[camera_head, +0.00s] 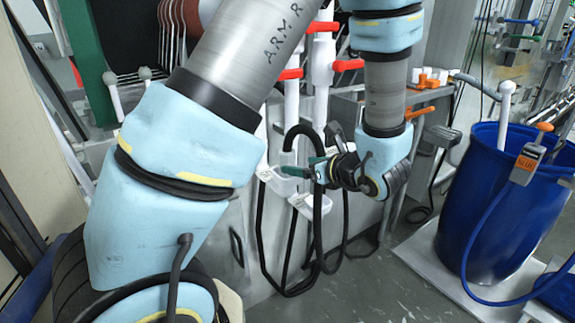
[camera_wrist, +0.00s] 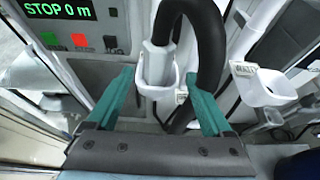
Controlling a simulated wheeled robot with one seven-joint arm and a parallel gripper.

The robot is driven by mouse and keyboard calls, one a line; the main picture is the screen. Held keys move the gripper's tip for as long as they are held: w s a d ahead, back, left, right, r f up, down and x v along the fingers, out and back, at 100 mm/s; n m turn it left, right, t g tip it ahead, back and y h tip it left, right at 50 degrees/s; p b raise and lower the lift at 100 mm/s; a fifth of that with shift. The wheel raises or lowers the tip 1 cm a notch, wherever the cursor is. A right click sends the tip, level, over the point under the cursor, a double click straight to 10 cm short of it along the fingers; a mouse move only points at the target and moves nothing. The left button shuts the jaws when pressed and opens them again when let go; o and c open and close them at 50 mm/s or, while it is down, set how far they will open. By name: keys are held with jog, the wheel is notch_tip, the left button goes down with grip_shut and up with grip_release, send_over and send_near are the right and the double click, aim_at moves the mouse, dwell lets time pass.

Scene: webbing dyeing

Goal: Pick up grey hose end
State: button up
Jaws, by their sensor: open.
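In the wrist view, a pale grey hose end (camera_wrist: 157,60) sits in a white cup holder (camera_wrist: 155,90), joined to a thick black hose (camera_wrist: 205,40) that loops up and over to the right. My gripper (camera_wrist: 158,80) is open, with one teal finger on each side of the holder and hose end. I cannot tell whether either finger touches them. In the head view, my gripper (camera_head: 293,170) is at the holders on the front of the machine. The hose (camera_head: 303,132) arches there, and the hose end is mostly hidden by my gripper.
A second, empty-looking white holder (camera_wrist: 265,90) with a label is to the right. A control panel (camera_wrist: 70,30) reading "STOP 0 m" is close on the left. White pipes with red handles (camera_head: 347,65) stand behind. A blue barrel (camera_head: 500,200) stands at the right.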

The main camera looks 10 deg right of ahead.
aim_at(292, 164)
jog(key=p+x, duration=0.2)
jog(key=x, duration=0.4)
jog(key=shift+s+a+r, duration=0.1)
jog(key=shift+a+r, duration=0.05)
jog(key=shift+w+a+f, duration=0.15)
jog(key=shift+w+f, duration=0.15)
jog(key=shift+w, duration=0.05)
grip_shut()
dwell(0.3)
